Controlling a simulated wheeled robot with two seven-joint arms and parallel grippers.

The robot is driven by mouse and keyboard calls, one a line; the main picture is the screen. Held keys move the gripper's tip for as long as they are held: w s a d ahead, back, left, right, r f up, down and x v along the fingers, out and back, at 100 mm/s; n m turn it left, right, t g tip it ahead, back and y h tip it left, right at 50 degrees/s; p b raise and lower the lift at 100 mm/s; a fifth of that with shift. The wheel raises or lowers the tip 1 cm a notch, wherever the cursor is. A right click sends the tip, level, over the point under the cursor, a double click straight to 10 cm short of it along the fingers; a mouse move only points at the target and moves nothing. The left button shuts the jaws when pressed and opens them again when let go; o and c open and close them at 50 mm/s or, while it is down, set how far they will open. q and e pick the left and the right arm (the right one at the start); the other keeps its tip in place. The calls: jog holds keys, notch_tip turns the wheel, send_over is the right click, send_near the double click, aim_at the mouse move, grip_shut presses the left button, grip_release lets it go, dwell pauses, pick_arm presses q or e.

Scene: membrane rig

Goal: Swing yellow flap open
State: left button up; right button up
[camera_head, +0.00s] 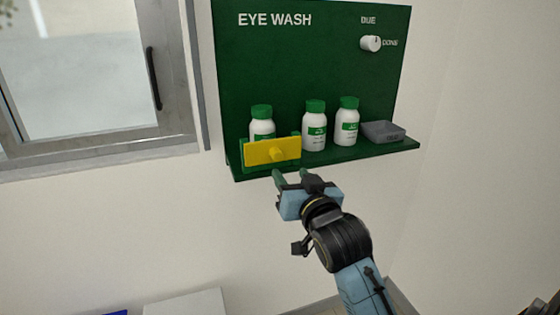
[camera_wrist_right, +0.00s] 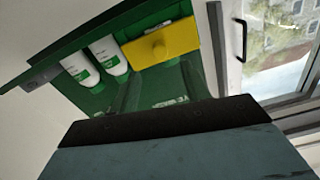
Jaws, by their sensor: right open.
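The yellow flap (camera_head: 272,151) with a small round yellow knob (camera_head: 277,154) stands upright at the left front of the green eye wash shelf. It covers the lower part of a white bottle with a green cap (camera_head: 262,121). My right gripper (camera_head: 290,174) is open and empty, just below and slightly right of the flap, apart from it as far as I can tell. The right wrist view shows the flap (camera_wrist_right: 167,47) and its knob (camera_wrist_right: 159,50) beyond the blurred fingers (camera_wrist_right: 160,88). My left gripper is in neither view.
Two more white bottles (camera_head: 314,128) (camera_head: 346,123) and a grey box (camera_head: 383,131) stand on the shelf (camera_head: 350,153) right of the flap. A white dial (camera_head: 371,43) is on the green board. A window with a dark handle (camera_head: 153,79) is at left.

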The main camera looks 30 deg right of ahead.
aim_at(278, 158)
jog(key=x, duration=0.6)
jog(key=shift+w+d, duration=0.1)
jog(key=shift+w, duration=0.1)
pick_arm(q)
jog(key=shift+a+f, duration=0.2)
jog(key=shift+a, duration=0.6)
pick_arm(e)
jog(key=shift+x, duration=0.85)
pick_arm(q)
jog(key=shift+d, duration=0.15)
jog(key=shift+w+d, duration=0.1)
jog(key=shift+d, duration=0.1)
pick_arm(e)
grip_shut()
